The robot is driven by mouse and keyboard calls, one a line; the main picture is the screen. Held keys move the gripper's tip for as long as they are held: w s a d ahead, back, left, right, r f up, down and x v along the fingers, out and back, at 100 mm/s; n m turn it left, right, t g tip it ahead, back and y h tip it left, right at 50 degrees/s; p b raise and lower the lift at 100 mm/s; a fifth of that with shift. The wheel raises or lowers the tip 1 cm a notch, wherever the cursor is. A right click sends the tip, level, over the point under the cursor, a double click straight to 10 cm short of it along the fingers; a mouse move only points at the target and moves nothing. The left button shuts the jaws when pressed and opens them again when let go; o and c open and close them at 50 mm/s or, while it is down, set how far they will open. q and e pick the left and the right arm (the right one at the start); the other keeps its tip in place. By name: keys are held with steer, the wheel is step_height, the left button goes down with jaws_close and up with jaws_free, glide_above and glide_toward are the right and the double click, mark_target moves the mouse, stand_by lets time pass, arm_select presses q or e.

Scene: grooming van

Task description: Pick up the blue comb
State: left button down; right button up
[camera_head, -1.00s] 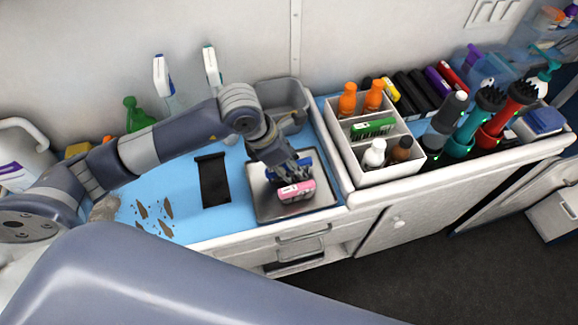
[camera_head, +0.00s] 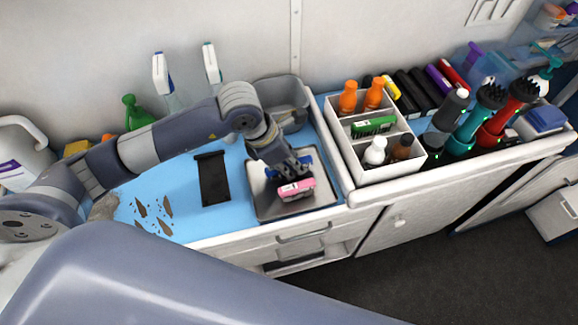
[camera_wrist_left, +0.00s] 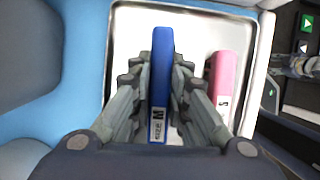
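The blue comb (camera_wrist_left: 161,85), a narrow blue piece with a white size label at its near end, lies in a shallow metal tray (camera_wrist_left: 125,20). In the head view the blue comb (camera_head: 306,160) is partly hidden by my left gripper (camera_head: 287,168). In the left wrist view my left gripper (camera_wrist_left: 161,83) has its fingers on both sides of the comb, close against it; it looks shut on it. The comb appears to be still at tray level. A pink comb (camera_wrist_left: 221,85) lies just right of it, also in the tray (camera_head: 262,212). My right gripper is not in view.
A black strip (camera_head: 213,180) lies left of the tray on the blue mat (camera_head: 185,175). A grey bin (camera_head: 283,95) stands behind. A white divided caddy (camera_head: 387,172) with bottles stands to the right. Brown tufts (camera_head: 153,216) lie at the left.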

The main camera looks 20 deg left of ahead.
arm_select(q)
steer(key=shift+r+p, duration=0.25)
steer(key=shift+p, duration=0.2)
step_height(320, 180, up, 10)
steer(key=shift+f+b, duration=0.1)
steer(key=shift+b, duration=0.65)
